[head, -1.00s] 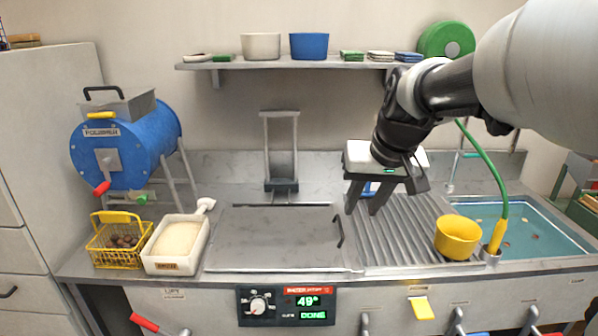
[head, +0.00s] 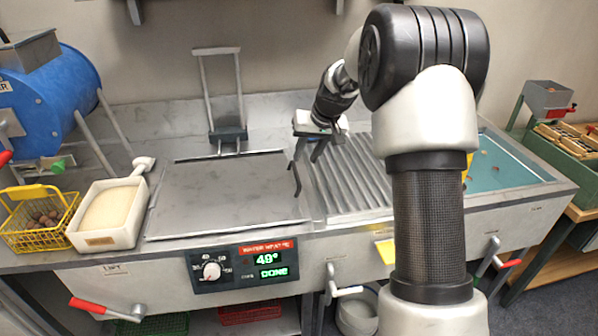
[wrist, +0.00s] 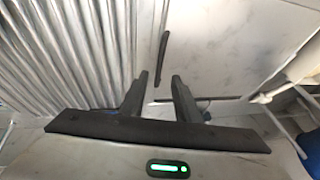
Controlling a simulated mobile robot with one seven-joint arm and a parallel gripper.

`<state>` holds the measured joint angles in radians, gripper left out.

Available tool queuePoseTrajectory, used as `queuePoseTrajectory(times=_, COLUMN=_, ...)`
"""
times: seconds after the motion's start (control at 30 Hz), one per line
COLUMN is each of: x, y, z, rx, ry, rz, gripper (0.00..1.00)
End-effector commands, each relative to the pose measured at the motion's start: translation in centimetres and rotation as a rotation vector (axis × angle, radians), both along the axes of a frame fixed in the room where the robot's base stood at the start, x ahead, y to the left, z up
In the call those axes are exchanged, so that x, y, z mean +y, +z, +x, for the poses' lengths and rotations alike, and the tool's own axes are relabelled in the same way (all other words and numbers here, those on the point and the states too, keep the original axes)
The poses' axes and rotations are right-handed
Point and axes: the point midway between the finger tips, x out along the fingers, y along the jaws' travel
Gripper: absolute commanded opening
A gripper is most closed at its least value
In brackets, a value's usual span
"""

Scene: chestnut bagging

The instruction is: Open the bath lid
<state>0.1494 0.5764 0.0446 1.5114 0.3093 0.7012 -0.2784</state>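The bath lid (head: 225,195) is a flat grey metal plate, lying closed on the counter. Its black bar handle (head: 296,180) stands at the lid's right edge. In the wrist view the handle (wrist: 162,55) shows beyond my fingertips, and part of the pale lid (wrist: 215,45) is to its right. My gripper (head: 309,156) is above the counter near the far end of the handle. In the wrist view my gripper (wrist: 159,77) has its two dark fingers apart with nothing between them. I cannot tell the exact gap between fingertips and handle.
A ribbed drainboard (head: 345,180) lies right of the lid. A metal frame (head: 220,95) stands behind the lid. A white tub (head: 110,215) and yellow basket (head: 40,220) are at the left. A control panel (head: 242,265) reads 49° and DONE. My arm hides part of the blue-green basin (head: 500,170).

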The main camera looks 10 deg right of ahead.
Motion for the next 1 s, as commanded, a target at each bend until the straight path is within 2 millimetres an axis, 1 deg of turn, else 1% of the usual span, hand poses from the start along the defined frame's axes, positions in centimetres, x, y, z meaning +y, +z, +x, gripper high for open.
queuePoseTrajectory(times=0.03, x=0.3, y=-1.3, z=0.4, rx=0.004, ry=0.002, rz=0.001, gripper=0.30)
queuePoseTrajectory(times=0.2, x=0.9, y=-4.5, z=1.8, rx=0.003, ry=0.001, rz=0.000, gripper=0.30)
queuePoseTrajectory(times=0.3, x=1.2, y=-6.0, z=2.4, rx=0.002, ry=0.000, rz=0.000, gripper=0.30)
queuePoseTrajectory(times=0.4, x=1.4, y=-7.0, z=2.9, rx=0.001, ry=0.001, rz=0.001, gripper=0.30)
queuePoseTrajectory(times=0.6, x=1.6, y=-8.0, z=3.3, rx=0.001, ry=0.000, rz=0.000, gripper=0.30)
queuePoseTrajectory(times=0.83, x=1.6, y=-8.0, z=3.4, rx=0.000, ry=0.000, rz=0.000, gripper=0.30)
queuePoseTrajectory(times=0.87, x=1.6, y=-8.0, z=3.4, rx=0.000, ry=0.000, rz=0.000, gripper=0.28)
queuePoseTrajectory(times=1.0, x=1.6, y=-8.0, z=3.4, rx=0.000, ry=0.000, rz=0.000, gripper=0.04)
